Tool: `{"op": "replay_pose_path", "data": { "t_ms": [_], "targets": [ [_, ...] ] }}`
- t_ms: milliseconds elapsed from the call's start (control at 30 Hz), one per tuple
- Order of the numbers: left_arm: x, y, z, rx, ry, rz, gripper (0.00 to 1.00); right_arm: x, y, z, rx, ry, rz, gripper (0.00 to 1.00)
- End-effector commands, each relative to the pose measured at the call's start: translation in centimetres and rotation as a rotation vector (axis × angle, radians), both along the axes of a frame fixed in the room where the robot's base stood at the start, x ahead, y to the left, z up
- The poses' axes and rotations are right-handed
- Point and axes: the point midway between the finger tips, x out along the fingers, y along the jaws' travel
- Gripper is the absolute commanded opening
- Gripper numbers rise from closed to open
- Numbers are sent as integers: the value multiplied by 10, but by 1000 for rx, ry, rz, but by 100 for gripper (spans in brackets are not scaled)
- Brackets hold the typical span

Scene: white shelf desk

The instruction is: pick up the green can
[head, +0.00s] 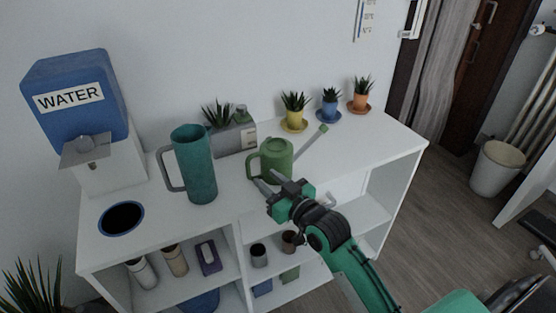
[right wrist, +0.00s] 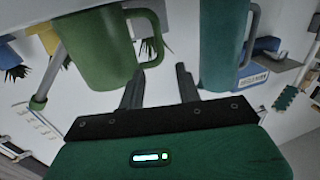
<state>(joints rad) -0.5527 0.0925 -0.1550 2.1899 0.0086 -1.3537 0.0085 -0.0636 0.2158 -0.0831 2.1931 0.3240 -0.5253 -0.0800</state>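The green can (head: 276,160) is a watering can with a long spout, upright on the white desk top. Its handle faces left in the head view. My right gripper (head: 268,180) is at the front of the can, close to the handle side. In the right wrist view, the can (right wrist: 97,48) is at upper left with its loop handle (right wrist: 160,35) above the fingertips. The right gripper (right wrist: 160,70) is open, its two fingers apart with nothing held. I cannot tell whether a finger touches the handle. My left gripper is not in view.
A grey planter (head: 234,140) and several small potted plants (head: 294,120) stand behind. A water dispenser (head: 110,160) is at left. The desk top's right end is clear.

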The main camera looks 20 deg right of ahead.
Motion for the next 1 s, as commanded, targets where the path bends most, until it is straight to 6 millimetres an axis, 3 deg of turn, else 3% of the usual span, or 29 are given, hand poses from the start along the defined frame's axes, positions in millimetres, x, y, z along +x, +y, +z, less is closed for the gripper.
{"op": "replay_pose_path", "data": {
  "t_ms": [200, 467, 733, 1000],
  "targets": [
    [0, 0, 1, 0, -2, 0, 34, 31, 8, 0, 0, 0, 0, 34],
    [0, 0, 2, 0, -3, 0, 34, 46, 13, -1, 0, 2, 0, 34],
    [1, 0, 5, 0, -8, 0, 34, 82, 23, -2, 2, 1, 1, 34],
    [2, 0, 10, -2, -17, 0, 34, 89, 25, -3, -1, 2, 1, 34]
  ]
}}
